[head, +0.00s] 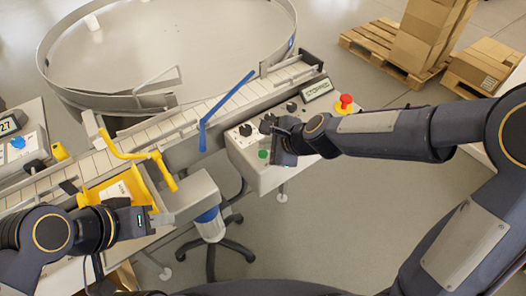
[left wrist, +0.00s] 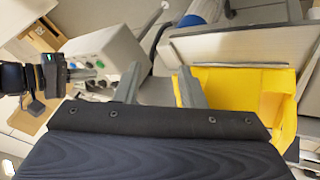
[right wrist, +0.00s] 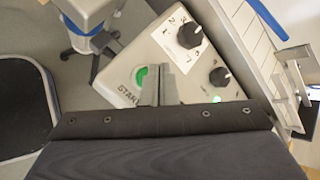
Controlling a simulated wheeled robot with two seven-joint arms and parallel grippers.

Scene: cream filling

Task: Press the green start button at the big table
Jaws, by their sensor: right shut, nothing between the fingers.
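The green start button (head: 263,154) is on the near-left part of the light grey control box (head: 250,172), beside the big round table (head: 42,62). In the right wrist view the button (right wrist: 141,77) has the word START by it. My right gripper (right wrist: 160,72) is shut and empty. Its fingertips overlap the button's right edge there; I cannot tell whether they touch it. In the head view my right gripper (head: 280,150) is just right of the button. My left gripper (left wrist: 157,80) is open and empty near the yellow bin (left wrist: 240,90).
The box carries black knobs (right wrist: 190,36), a display reading STOPPED (head: 317,90) and a red emergency button (head: 346,101). A slatted conveyor (head: 130,140) with a blue bar (head: 225,100) runs behind it.

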